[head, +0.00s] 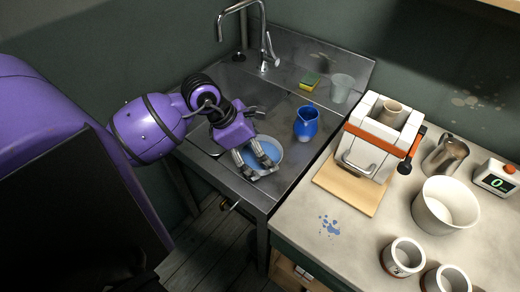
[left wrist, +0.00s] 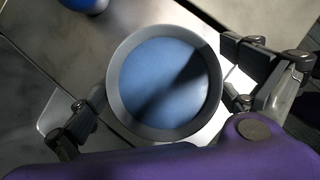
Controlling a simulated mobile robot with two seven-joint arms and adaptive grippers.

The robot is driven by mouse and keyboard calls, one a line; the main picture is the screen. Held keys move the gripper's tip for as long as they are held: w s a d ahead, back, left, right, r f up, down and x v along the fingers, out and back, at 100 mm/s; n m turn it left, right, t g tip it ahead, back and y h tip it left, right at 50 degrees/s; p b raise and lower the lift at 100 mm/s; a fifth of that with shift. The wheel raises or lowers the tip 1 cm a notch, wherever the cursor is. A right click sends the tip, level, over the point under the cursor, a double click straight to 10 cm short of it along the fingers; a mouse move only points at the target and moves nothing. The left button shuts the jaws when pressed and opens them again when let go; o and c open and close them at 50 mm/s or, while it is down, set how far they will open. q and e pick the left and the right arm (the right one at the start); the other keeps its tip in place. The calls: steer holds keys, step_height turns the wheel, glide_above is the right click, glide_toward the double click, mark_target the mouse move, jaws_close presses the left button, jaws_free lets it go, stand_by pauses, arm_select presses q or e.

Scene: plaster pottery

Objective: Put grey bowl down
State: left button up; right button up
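The grey bowl (head: 279,160), with a blue inside, is at the front of the steel sink counter. The left wrist view shows its round grey rim (left wrist: 114,105) from above. My left gripper (head: 254,160) reaches down over it. In the left wrist view, the fingers of my left gripper (left wrist: 165,92) are on opposite sides of the bowl, close against its outer wall. The bowl looks level. I cannot tell whether its base touches the steel. My right gripper is not in view.
A glass (head: 342,88), a sponge (head: 310,81) and a tap (head: 264,55) are behind. The worktop (head: 300,215) at right holds a white machine (head: 371,140), a large white bowl (head: 428,214) and cups.

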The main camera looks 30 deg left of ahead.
arm_select(q)
steer(key=shift+r, duration=0.25)
steer(key=shift+s+a+r, duration=0.1)
steer(key=shift+r, duration=0.15)
steer(key=v, duration=1.1)
steer(key=shift+r, duration=0.15)
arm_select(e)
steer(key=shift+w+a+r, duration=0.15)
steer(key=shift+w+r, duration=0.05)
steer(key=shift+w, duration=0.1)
arm_select(q)
steer(key=shift+a, duration=0.1)
